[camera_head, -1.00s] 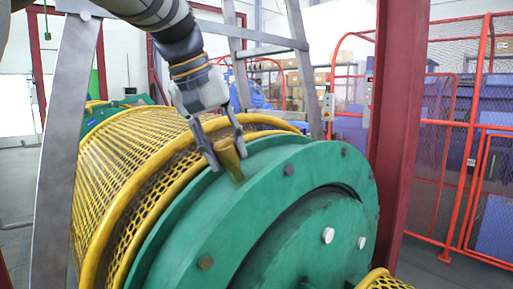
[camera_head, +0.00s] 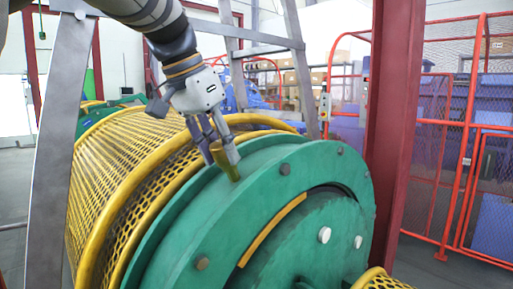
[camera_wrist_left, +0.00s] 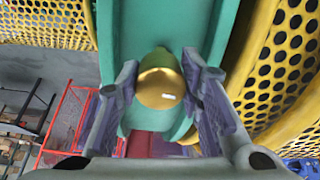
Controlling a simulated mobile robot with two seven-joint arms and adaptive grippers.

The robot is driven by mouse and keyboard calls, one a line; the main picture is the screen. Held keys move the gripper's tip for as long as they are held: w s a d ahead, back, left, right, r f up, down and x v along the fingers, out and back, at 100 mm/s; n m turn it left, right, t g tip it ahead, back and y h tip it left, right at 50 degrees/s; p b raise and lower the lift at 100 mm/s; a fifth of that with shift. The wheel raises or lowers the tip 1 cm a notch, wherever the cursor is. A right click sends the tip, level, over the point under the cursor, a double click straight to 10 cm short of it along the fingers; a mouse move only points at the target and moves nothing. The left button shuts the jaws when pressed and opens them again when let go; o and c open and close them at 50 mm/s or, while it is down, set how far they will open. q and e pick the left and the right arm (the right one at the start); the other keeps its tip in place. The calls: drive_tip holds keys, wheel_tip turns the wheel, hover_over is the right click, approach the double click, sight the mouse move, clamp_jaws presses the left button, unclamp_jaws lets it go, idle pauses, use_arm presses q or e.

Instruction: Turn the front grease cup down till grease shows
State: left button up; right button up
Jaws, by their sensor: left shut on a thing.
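The front grease cup (camera_head: 229,167) is a small brass cup standing on top of the green round housing (camera_head: 200,235). My left gripper (camera_head: 223,150) is shut on it from above, a finger on each side. In the left wrist view the rounded brass top of the cup (camera_wrist_left: 160,82) sits between the two grey fingers. My right gripper is not in view.
Yellow mesh guards (camera_head: 120,180) curve close behind the housing on the left. A dark red column (camera_head: 395,120) stands just right of it. A red-framed mesh fence (camera_head: 445,150) is farther right, with clear floor before it.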

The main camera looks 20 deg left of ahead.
use_arm(q)
drive_tip(key=shift+m, duration=0.4)
drive_tip(key=o, duration=1.2)
drive_tip(key=shift+c, duration=0.2)
drive_tip(key=shift+r, duration=0.1)
drive_tip(key=v, duration=1.2)
